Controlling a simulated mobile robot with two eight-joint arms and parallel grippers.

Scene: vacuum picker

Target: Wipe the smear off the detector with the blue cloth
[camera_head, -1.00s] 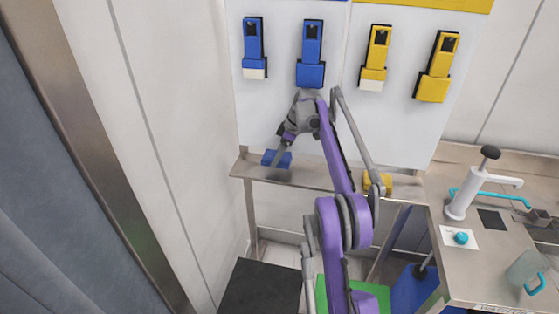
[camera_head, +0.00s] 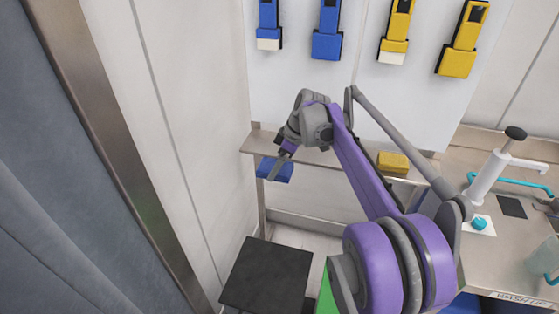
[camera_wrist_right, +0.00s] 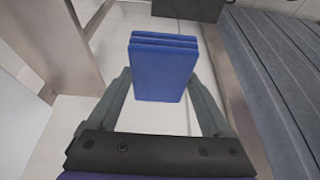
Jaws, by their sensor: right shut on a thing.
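The blue cloth (camera_head: 275,170), a folded stack, is in my right gripper (camera_head: 276,171) in front of the shelf's left end. In the right wrist view the cloth (camera_wrist_right: 162,75) sits between the two fingers of my right gripper (camera_wrist_right: 158,82), which is shut on it. Two blue detectors (camera_head: 327,38) and two yellow detectors (camera_head: 459,45) hang on the white wall panel above, apart from the cloth. Their tops are cut off in the head view. I cannot make out a smear on any of them. My left gripper is not in view.
A steel shelf (camera_head: 318,157) runs under the panel, with a folded yellow cloth (camera_head: 393,163) on its right part. A counter (camera_head: 500,262) with a white pump bottle (camera_head: 490,175) is at right. A black platform (camera_head: 266,276) stands below. A grey curtain (camera_head: 95,200) fills the left.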

